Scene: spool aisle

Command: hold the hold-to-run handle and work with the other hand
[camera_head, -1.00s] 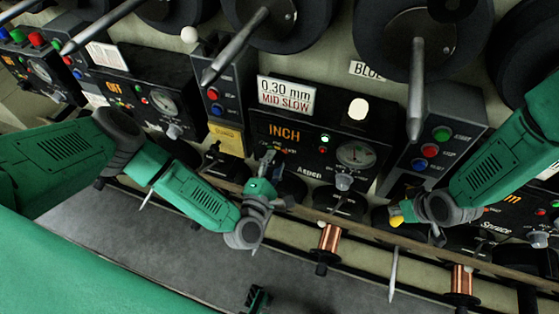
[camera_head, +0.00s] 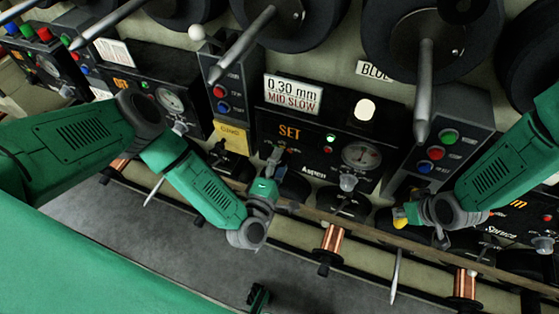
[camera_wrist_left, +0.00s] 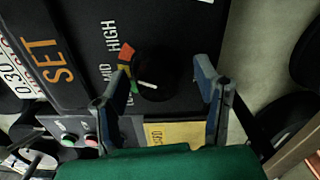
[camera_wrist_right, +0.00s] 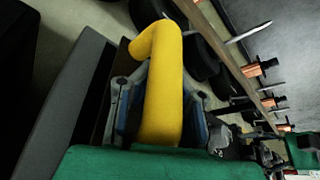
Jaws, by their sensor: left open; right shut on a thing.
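My right gripper (camera_wrist_right: 160,92) is shut on the yellow handle (camera_wrist_right: 163,95). The handle's tip (camera_head: 399,217) also shows in the head view, below the right-hand button box. My left gripper (camera_head: 272,166) is open at the lower left of the Aspen panel (camera_head: 286,110), whose display reads SET. In the left wrist view its fingers (camera_wrist_left: 161,70) stand either side of a black knob (camera_wrist_left: 153,78) with a white pointer mark. HIGH and MID show beside the knob; the lower label is partly hidden by a finger. I cannot tell whether the fingers touch the knob.
A card (camera_head: 293,94) above the panel reads 0.30 mm MID SLOW. Button boxes (camera_head: 440,145) flank the panel. Large dark spools with spindles (camera_head: 424,90) jut out above. Copper spools (camera_head: 332,240) hang along a rail below. The grey floor (camera_head: 130,240) is clear.

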